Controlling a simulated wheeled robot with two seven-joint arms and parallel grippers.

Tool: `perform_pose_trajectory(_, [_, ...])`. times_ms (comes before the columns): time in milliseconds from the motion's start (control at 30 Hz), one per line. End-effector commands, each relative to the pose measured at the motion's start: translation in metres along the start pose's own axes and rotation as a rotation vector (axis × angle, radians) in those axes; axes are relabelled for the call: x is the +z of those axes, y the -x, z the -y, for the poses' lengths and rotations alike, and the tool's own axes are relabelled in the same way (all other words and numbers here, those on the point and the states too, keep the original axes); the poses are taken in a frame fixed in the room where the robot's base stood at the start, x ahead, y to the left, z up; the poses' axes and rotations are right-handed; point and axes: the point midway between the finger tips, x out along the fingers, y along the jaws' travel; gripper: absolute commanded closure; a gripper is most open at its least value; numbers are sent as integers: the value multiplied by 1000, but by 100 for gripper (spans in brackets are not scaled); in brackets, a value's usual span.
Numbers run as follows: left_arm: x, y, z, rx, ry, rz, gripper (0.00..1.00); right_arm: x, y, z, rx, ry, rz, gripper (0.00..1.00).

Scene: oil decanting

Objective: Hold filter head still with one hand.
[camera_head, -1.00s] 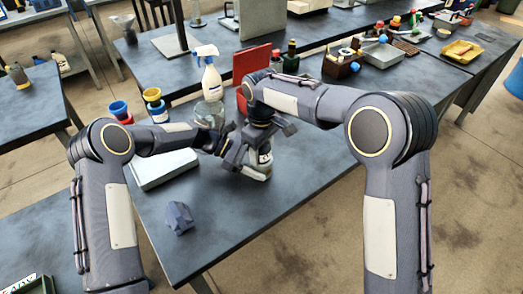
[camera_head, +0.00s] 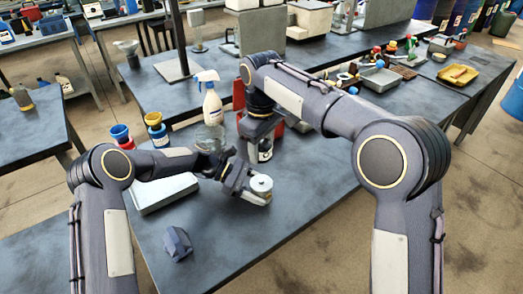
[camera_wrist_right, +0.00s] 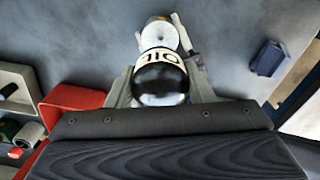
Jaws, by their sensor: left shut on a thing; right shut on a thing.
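The filter head (camera_head: 261,184) is a round, pale grey piece with a white top near the middle of the table. My left gripper (camera_head: 240,177) is shut on it from the left. My right gripper (camera_head: 262,132) is shut on a dark oil bottle (camera_head: 265,152) with a pale label, behind the filter head. In the right wrist view the bottle (camera_wrist_right: 160,80) sits between the fingers, its label reading OIL, and the filter head (camera_wrist_right: 161,35) shows just beyond it. Whether bottle and filter head touch is unclear.
A blue-grey faceted block (camera_head: 177,243) lies at the front left. A white flat tray (camera_head: 165,193), a spray bottle (camera_head: 211,102), a glass jar (camera_head: 209,137) and blue and yellow funnels stand to the left. The table's front right is clear.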

Motion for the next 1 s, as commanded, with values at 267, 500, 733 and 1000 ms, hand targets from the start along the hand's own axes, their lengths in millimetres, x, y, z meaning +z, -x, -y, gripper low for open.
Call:
perform_pose_trajectory(267, [0, 0, 0, 0, 0, 0, 16, 0, 0, 0, 0, 0, 0, 77])
perform_pose_trajectory(500, [0, 1, 0, 0, 0, 0, 16, 0, 0, 0, 1, 0, 0, 77])
perform_pose_trajectory(733, [0, 26, -1, 3, -1, -1, 16, 0, 0, 0, 1, 0, 0, 77])
perform_pose_trajectory(1000, [-1, 84, -1, 4, 0, -2, 16, 0, 0, 0, 1, 0, -1, 77])
